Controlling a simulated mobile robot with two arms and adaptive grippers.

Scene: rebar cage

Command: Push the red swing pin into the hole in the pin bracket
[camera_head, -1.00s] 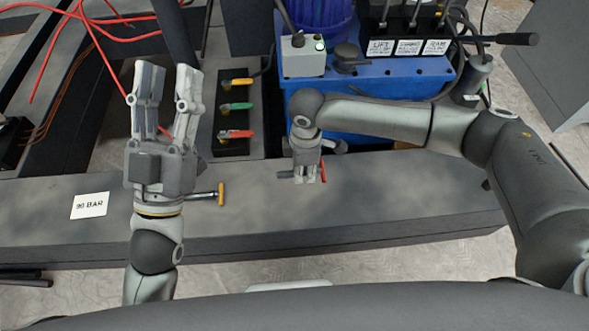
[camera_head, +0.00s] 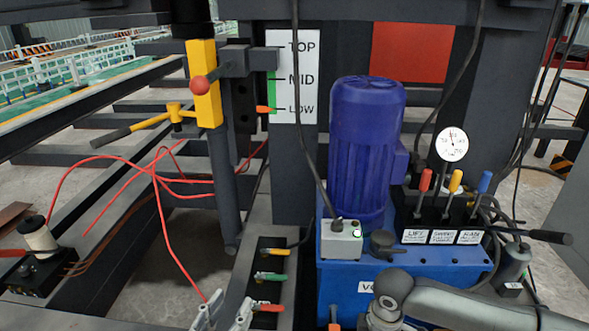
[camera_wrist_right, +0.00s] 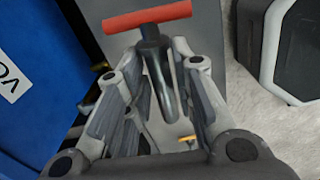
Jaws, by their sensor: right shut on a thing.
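The red swing pin shows in the right wrist view, with a red T-handle (camera_wrist_right: 147,17) and a dark shaft. My right gripper (camera_wrist_right: 158,72) is shut on it; the shaft lies between the fingers and the handle crosses past their tips. In the head view the right hand is mostly cut off by the bottom edge, below the blue power unit. My left gripper (camera_head: 223,313) shows only its fingertips at the bottom edge. They are apart, with nothing seen between them, beside the valve panel. I cannot make out the pin bracket's hole in either view.
A valve panel (camera_head: 263,243) with yellow, green and red handles stands right of my left fingertips. The blue unit (camera_head: 334,280) carries a motor (camera_head: 366,150) and levers. A yellow sleeve (camera_head: 206,85) with a red knob sits on a post. Red hoses (camera_head: 155,183) loop at left.

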